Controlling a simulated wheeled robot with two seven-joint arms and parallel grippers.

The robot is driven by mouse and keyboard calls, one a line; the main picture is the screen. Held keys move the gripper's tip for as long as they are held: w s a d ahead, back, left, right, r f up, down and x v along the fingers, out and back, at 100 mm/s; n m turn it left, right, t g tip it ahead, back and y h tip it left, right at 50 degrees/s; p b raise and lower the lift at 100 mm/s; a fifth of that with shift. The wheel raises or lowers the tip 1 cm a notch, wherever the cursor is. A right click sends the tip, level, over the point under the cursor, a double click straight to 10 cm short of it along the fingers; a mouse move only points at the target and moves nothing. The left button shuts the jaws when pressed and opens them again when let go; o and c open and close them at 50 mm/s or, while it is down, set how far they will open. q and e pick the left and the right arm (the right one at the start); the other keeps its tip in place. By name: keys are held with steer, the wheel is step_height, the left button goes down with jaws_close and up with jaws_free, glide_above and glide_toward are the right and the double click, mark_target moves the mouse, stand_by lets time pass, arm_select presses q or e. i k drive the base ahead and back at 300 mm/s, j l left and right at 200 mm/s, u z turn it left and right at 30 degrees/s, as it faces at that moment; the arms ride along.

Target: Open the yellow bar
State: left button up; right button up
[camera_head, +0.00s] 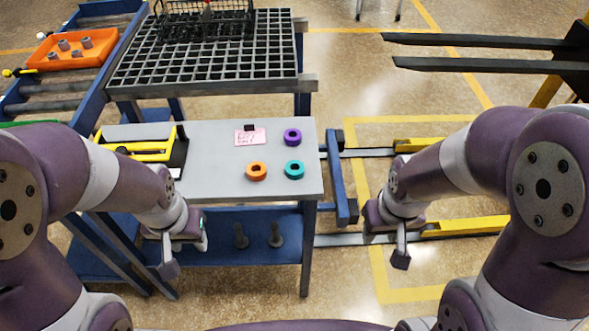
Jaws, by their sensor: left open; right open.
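A black fixture (180,150) with yellow bars (152,146) lies on the left part of the grey table (222,188). Its lower part is partly hidden behind my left arm. My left gripper (187,252) is open and empty, in front of the table's front edge and below and right of the fixture in the picture. My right gripper (386,242) is open and empty, to the right of the table over the floor. Neither gripper touches the yellow bars.
Orange (256,172), teal (294,170) and purple (292,136) rings and a pink note (249,138) lie on the table. A black grid rack (208,65) stands behind. An orange tray (74,50) sits on rollers at left. Dark forks (480,64) jut in at upper right.

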mark_target(123, 149)
steer(key=u, duration=1.2)
